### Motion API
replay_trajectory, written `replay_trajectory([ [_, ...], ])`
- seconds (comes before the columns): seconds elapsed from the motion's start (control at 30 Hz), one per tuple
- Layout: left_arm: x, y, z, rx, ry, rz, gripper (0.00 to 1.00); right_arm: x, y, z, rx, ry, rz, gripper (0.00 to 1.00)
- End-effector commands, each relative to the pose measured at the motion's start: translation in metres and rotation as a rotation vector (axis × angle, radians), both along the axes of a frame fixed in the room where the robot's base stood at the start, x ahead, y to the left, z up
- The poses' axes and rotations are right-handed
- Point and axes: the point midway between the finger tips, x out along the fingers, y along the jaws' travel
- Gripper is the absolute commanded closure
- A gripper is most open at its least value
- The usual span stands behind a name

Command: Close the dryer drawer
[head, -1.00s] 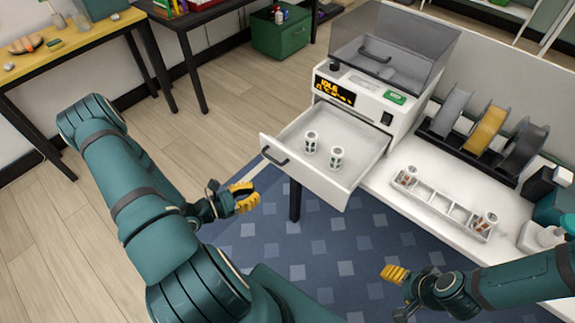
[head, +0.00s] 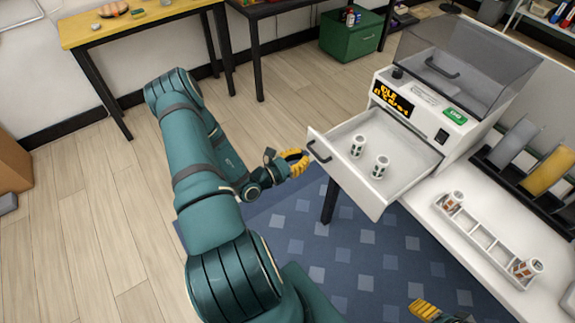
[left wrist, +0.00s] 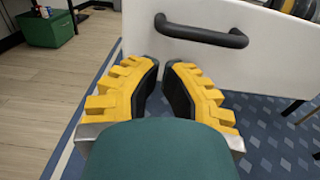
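The white dryer (head: 425,110) has a dark clear lid and a lit display. Its drawer (head: 345,135) is pulled out, with two small white canisters (head: 369,157) standing inside. The black drawer handle (head: 319,151) is on the front panel; it also shows in the left wrist view (left wrist: 200,36). My left gripper (head: 304,160) is just in front of the handle, apart from it. In the left wrist view its yellow fingertips (left wrist: 162,63) nearly meet, with nothing between them, below the handle. My right gripper (head: 424,308) is partly cut off at the bottom edge, away from the drawer.
A white table (head: 460,215) carries a divided tray (head: 490,246) with canisters at its ends, and a spool rack (head: 530,180). A yellow-topped table (head: 140,20) and green box (head: 350,35) stand at the back. The floor left of the drawer is clear.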

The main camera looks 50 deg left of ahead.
Motion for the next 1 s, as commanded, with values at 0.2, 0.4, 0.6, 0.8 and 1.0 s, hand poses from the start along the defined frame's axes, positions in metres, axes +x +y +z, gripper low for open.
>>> replay_trajectory([
  [0.2, 0.027, -0.002, -0.001, 0.001, -0.001, -0.001, 1.00, -0.001, 0.000, -0.004, 0.000, 0.002, 0.002, 0.35],
  [0.4, 0.035, -0.003, 0.000, 0.000, 0.000, -0.001, 1.00, -0.002, 0.000, -0.005, 0.000, 0.003, 0.002, 0.35],
  [0.6, 0.035, -0.003, 0.000, 0.000, 0.000, -0.001, 1.00, -0.002, 0.000, -0.005, 0.000, 0.003, 0.002, 0.35],
  [0.8, 0.038, -0.003, 0.000, 0.000, 0.000, -0.001, 1.00, -0.002, 0.000, -0.005, 0.000, 0.003, 0.002, 0.35],
  [1.0, 0.060, -0.006, 0.001, 0.001, -0.002, -0.004, 1.00, -0.002, 0.000, -0.005, 0.000, 0.003, 0.002, 0.35],
])
